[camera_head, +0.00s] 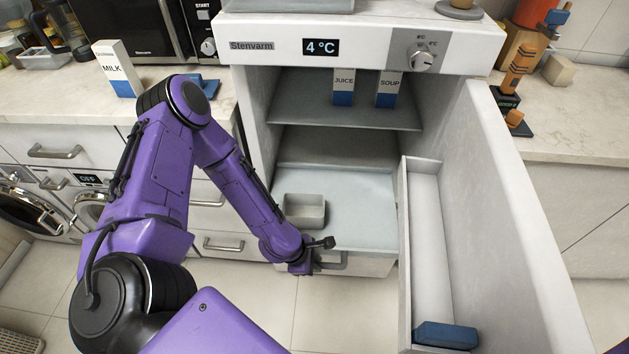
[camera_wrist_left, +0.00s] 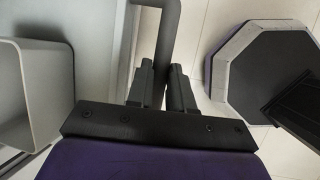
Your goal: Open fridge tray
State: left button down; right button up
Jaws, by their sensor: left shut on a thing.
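The fridge (camera_head: 257,110) stands open, with its door swung out to the right. The fridge tray (camera_head: 365,225) is the pale blue-grey surface at the bottom, with a white front (camera_head: 372,266) and a grey bar handle (camera_head: 338,263). My left gripper (camera_head: 322,256) is at the left part of this handle. In the left wrist view, the fingers (camera_wrist_left: 163,88) are shut on the handle (camera_wrist_left: 167,35). My own arm hides part of the tray's left front. I cannot tell how far out the tray is. My right gripper is not in view.
A grey open container (camera_head: 305,211) is at the tray's left; it also shows in the left wrist view (camera_wrist_left: 42,95). Juice (camera_head: 343,87) and soup (camera_head: 388,88) cartons stand on the upper shelf. The open door (camera_head: 505,200) bounds the right side. Floor (camera_head: 345,310) before the tray is clear.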

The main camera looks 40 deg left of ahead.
pick_arm(q)
jog(key=shift+s+d, duration=0.1)
jog(key=c, duration=1)
grip_release()
jog(key=p+v, duration=0.2)
jog(key=v, duration=0.8)
jog(key=shift+r+p, duration=0.25)
jog(key=shift+p, duration=0.1)
